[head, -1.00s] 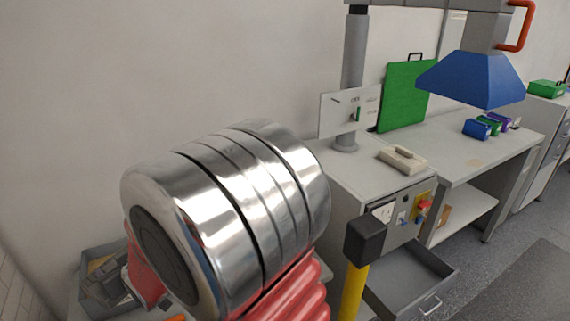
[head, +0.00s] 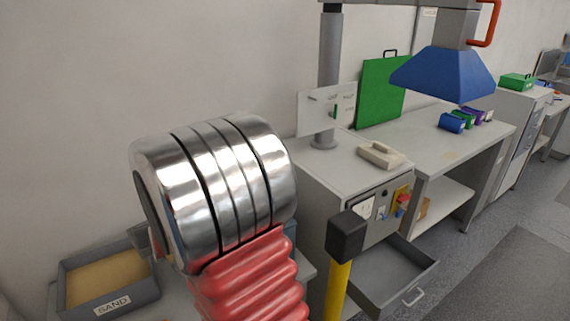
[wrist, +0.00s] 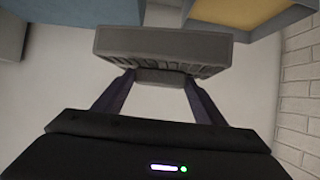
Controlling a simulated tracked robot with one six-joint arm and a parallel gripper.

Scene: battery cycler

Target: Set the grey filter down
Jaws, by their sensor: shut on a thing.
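In the wrist view, my gripper (wrist: 160,77) is shut on the grey filter (wrist: 165,47), a wide grey block with a ribbed side. The two dark fingers close on a narrower part at the near side of the filter. The filter appears above a pale surface, but I cannot tell whether it touches anything.
A grey tray of sand (head: 135,293), labelled SAND, stands at lower left; its sand shows in the wrist view (wrist: 265,12). A grey cabinet with an open drawer (head: 400,285), a blue hood (head: 445,75) and a bench with coloured rolls (head: 455,122) are to the right.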

